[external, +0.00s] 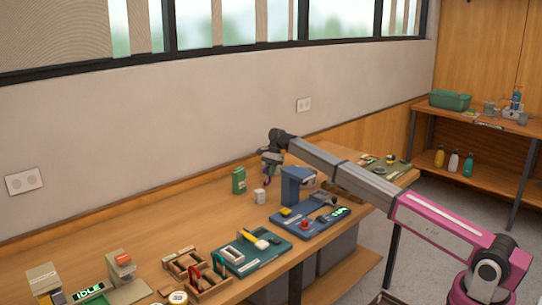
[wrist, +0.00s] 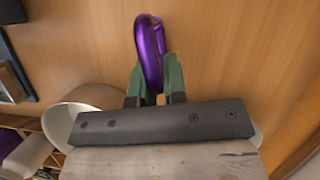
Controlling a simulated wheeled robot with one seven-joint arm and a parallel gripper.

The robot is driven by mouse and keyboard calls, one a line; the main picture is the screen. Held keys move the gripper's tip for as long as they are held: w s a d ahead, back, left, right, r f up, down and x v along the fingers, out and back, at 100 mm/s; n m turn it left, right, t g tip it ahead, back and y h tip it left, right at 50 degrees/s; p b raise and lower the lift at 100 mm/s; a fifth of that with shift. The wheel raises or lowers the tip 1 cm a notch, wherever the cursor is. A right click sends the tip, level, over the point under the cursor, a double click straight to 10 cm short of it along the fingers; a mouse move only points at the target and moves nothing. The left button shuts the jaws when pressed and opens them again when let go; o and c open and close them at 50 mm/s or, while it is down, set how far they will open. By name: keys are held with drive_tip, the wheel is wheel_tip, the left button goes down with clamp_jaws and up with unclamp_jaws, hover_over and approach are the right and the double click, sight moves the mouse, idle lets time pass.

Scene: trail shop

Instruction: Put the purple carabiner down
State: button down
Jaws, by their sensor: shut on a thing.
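The purple carabiner (wrist: 150,50) is held between the green fingertips of my gripper (wrist: 155,84) in the wrist view. Its loop sticks out past the fingertips, over a wood surface. In the external view, my gripper (external: 270,164) hangs over the far part of the long wooden workbench (external: 130,232), and a small purple bit of the carabiner (external: 267,182) shows below it. The carabiner looks to be above the bench top; its exact height is hard to tell. The fingers hide part of it.
A green container (external: 239,180) and a white cup (external: 260,196) stand close below and left of my gripper. A blue stand (external: 293,186) is to the right. Wooden trays (external: 207,287) and a green tool board (external: 262,258) lie nearer. Bare bench lies along the wall side.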

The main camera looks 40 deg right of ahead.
drive_tip(key=c, duration=1.1)
unclamp_jaws()
drive_tip(key=shift+r, duration=0.1)
drive_tip(key=v, duration=1)
drive_tip(key=shift+d+r, duration=0.2)
drive_tip(key=shift+r, duration=0.1)
